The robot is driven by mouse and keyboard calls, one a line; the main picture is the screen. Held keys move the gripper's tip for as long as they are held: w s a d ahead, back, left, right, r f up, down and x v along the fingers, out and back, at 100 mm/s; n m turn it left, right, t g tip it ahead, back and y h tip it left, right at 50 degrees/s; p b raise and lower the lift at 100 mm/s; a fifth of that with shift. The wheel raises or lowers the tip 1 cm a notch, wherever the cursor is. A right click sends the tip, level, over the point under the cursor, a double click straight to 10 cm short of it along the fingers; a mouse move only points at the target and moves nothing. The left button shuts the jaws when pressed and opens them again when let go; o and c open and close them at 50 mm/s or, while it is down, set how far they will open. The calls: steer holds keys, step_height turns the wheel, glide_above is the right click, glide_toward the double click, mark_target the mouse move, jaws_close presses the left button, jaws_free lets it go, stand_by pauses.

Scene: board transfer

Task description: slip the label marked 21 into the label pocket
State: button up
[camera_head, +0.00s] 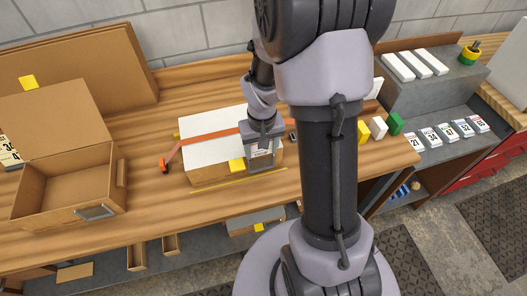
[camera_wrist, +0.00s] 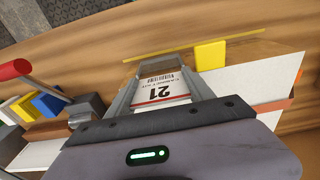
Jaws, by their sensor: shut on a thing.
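The white label marked 21 (camera_wrist: 160,92) is held in my gripper (camera_wrist: 158,72), its number upside down in the wrist view. In the head view my gripper (camera_head: 262,160) is at the front right of a white-topped wooden block (camera_head: 208,130), and part of the label shows between the fingers. It is unclear whether they touch the block. A metal frame that looks like the label pocket (camera_head: 96,212) is on the front of an open brown box (camera_head: 62,208) at the left, well apart from my gripper.
An orange-red strip (camera_head: 205,136) crosses the block, and a yellow piece (camera_head: 236,166) is at its front. Several numbered labels (camera_head: 440,135) stand on the right shelf. Yellow, white and green blocks (camera_head: 379,128) stand behind my arm. Bench surface between box and block is mostly clear.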

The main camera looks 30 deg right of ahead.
steer(key=shift+g, duration=0.4)
steer(key=s+f, duration=0.2)
steer(key=f, duration=0.1)
steer(key=shift+s+a+f, duration=0.15)
steer(key=shift+a, duration=0.2)
steer(key=o, duration=1.4)
steer(key=r, duration=0.1)
steer(key=w+r+p, duration=0.1)
steer(key=r, duration=0.1)
steer(key=w+r, duration=0.1)
steer(key=r, duration=0.1)
steer(key=shift+w+d+p, duration=0.2)
steer(key=shift+d+p, duration=0.15)
steer(key=shift+p, duration=0.05)
steer(key=shift+t, duration=0.4)
steer(key=r+p, duration=0.1)
steer(key=r, duration=0.4)
steer(key=s+r+p, duration=0.1)
steer(key=r+p, duration=0.1)
steer(key=r, duration=0.3)
steer(key=r+p, duration=0.1)
steer(key=r, duration=0.4)
steer(key=shift+s+a+r, duration=0.25)
steer(key=shift+s+r, duration=0.05)
